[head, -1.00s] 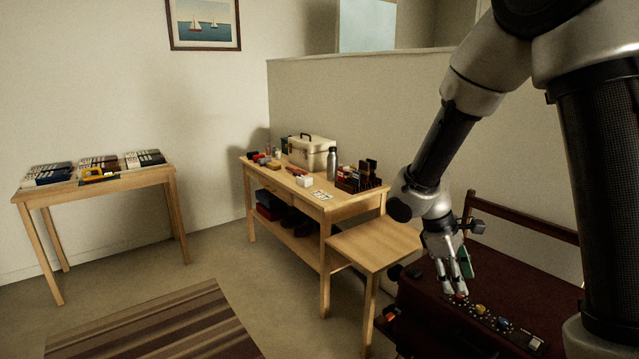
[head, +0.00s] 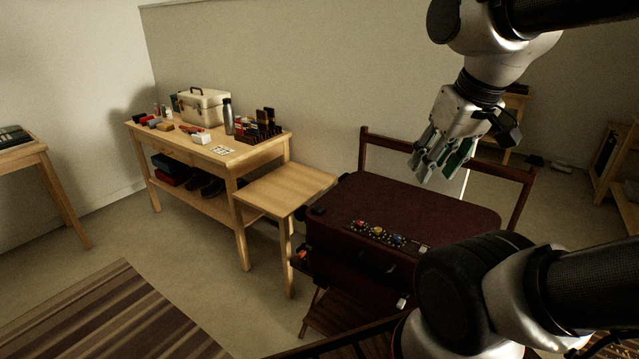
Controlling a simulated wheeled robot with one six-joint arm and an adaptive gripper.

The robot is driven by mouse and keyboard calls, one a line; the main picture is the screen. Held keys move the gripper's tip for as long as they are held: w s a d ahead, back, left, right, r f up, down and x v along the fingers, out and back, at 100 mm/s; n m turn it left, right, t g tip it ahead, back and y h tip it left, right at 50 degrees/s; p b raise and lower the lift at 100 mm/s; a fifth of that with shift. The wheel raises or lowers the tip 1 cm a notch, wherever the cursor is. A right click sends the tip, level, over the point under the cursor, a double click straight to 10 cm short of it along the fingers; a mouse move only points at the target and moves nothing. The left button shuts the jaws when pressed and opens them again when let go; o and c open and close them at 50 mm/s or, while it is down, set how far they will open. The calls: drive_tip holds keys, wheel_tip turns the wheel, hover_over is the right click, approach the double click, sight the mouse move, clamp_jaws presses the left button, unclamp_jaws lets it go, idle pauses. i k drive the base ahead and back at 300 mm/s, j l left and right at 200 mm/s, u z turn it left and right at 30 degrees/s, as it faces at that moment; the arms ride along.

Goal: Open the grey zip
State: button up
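A dark red suitcase (head: 440,207) rests on a wooden stand with raised rails behind it. A strip with several coloured knobs (head: 385,234) lies along the front of its top. I cannot make out a grey zip on it; its lower front is dark and partly hidden by my own arm. A small pale piece (head: 401,302) shows low on the front face. My gripper (head: 432,172) is open and empty, fingers pointing down, above the back right part of the suitcase and apart from it.
A small wooden side table (head: 285,187) stands just left of the suitcase. Beyond it, a workbench (head: 215,157) carries a cream toolbox (head: 204,107), a bottle (head: 228,117) and small items. A striped rug (head: 110,315) lies on the floor at front left.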

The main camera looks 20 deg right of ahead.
sight(401, 302)
drive_tip(key=k+l, duration=0.15)
drive_tip(key=l, duration=0.3)
drive_tip(key=k+l+u, duration=0.1)
drive_tip(key=l, duration=0.3)
drive_tip(key=k+l, duration=0.25)
drive_tip(key=l, duration=0.15)
drive_tip(key=k+l, duration=0.2)
drive_tip(key=l, duration=0.25)
drive_tip(key=k+l+u, duration=0.1)
drive_tip(key=l, duration=0.3)
drive_tip(key=i+j, duration=0.1)
drive_tip(key=j, duration=0.3)
drive_tip(key=i+j, duration=0.1)
drive_tip(key=j, duration=0.25)
drive_tip(key=i+j, duration=0.7)
drive_tip(key=k+l, duration=0.15)
drive_tip(key=k, duration=0.15)
drive_tip(key=k+l, duration=0.15)
drive_tip(key=l, duration=0.15)
drive_tip(key=k+l, duration=0.2)
drive_tip(key=l, duration=0.15)
drive_tip(key=k+l, duration=0.15)
drive_tip(key=l, duration=0.15)
drive_tip(key=k+l, duration=0.15)
drive_tip(key=l, duration=0.2)
